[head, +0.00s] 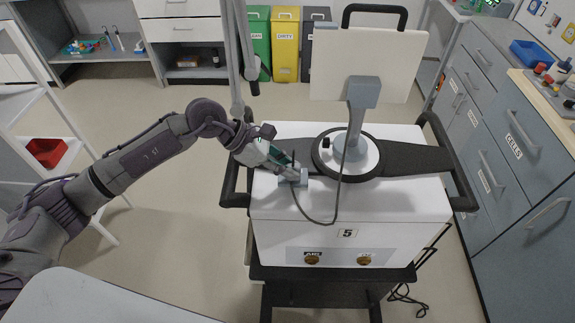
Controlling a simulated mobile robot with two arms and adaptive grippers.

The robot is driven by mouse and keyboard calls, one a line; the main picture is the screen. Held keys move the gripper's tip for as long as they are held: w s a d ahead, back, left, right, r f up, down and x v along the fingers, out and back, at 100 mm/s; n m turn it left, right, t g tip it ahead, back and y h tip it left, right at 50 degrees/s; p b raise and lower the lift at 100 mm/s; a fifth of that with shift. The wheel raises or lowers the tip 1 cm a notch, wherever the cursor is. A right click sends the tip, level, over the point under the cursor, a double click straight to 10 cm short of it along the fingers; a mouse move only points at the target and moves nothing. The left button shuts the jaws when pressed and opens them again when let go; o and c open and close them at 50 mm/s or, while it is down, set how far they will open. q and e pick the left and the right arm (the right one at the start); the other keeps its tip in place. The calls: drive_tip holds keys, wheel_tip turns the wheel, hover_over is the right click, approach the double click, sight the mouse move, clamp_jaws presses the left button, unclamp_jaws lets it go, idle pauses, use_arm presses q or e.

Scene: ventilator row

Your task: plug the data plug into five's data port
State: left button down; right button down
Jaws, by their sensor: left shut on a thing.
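Ventilator five (348,233) is a white cabinet with a "5" on its front, on a dark cart. My left gripper (290,170) is over the left part of its top, shut on the data plug, which is mostly hidden by the fingers. A small grey-blue holder (301,178) is at the fingertips; I cannot tell whether the plug still sits in it. A thin dark cable (322,222) loops from there over the front edge and back up to the screen stand. Two brownish round ports (312,259) and (364,260) sit low on the front under small, hard-to-read labels. My right gripper is out of view.
A screen (367,65) on a round-based stand rises from the top. Black handles (235,186) flank the cart. Grey drawers (510,150) stand at right, bins (285,45) behind. A pale surface (90,300) fills the lower left.

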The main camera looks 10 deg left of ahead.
use_arm(q)
drive_tip(key=c, duration=1)
unclamp_jaws()
drive_tip(key=shift+c, duration=0.2)
